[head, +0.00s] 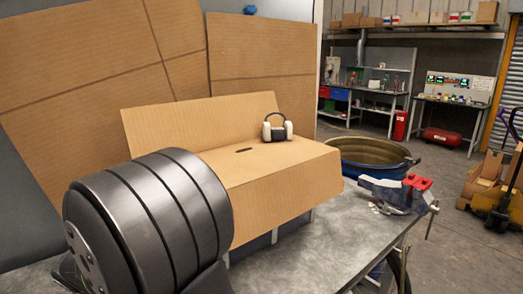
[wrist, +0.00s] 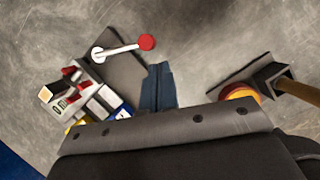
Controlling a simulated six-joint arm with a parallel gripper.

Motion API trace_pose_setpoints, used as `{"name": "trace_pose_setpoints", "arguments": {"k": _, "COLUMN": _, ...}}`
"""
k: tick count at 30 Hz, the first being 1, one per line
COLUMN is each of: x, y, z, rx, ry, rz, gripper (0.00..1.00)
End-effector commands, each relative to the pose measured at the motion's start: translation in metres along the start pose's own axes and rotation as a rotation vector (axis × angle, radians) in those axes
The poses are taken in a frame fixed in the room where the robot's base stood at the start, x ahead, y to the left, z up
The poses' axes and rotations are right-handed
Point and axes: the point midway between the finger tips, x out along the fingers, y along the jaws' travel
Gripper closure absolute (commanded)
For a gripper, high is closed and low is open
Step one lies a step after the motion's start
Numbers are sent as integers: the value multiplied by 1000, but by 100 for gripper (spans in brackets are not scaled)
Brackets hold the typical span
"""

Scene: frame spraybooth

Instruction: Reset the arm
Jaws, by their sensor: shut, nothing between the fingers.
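My gripper (wrist: 158,85) shows in the wrist view, with its two dark blue-grey fingers together and nothing between them. It is over a worn grey metal surface (wrist: 215,40). Beside the fingers at the upper left is a white lever with a red knob (wrist: 147,42) on a dark plate. I cannot tell how high the fingers are above these. In the head view a large dark ribbed part of my arm fills the lower left, and the gripper is not visible.
The wrist view shows a device with red parts (wrist: 72,82) at left and a wooden-handled tool (wrist: 290,87) at right. In the head view, cardboard (head: 285,175) with earmuffs (head: 277,127) covers part of the bench (head: 300,258). A blue-sided tub (head: 370,157) and vise-like tool (head: 395,190) stand right.

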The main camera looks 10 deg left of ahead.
Motion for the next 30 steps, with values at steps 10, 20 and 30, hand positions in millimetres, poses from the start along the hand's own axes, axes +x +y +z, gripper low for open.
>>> {"name": "trace_pose_setpoints", "arguments": {"k": 10, "x": 32, "y": 13, "z": -18, "rx": -6, "ry": -1, "rz": 3, "gripper": 100}}
{"name": "trace_pose_setpoints", "arguments": {"k": 20, "x": 26, "y": 28, "z": -36, "rx": 159, "ry": 0, "rz": -64, "gripper": 100}}
{"name": "trace_pose_setpoints", "arguments": {"k": 30, "x": 20, "y": 47, "z": -50, "rx": 380, "ry": -1, "rz": -153, "gripper": 100}}
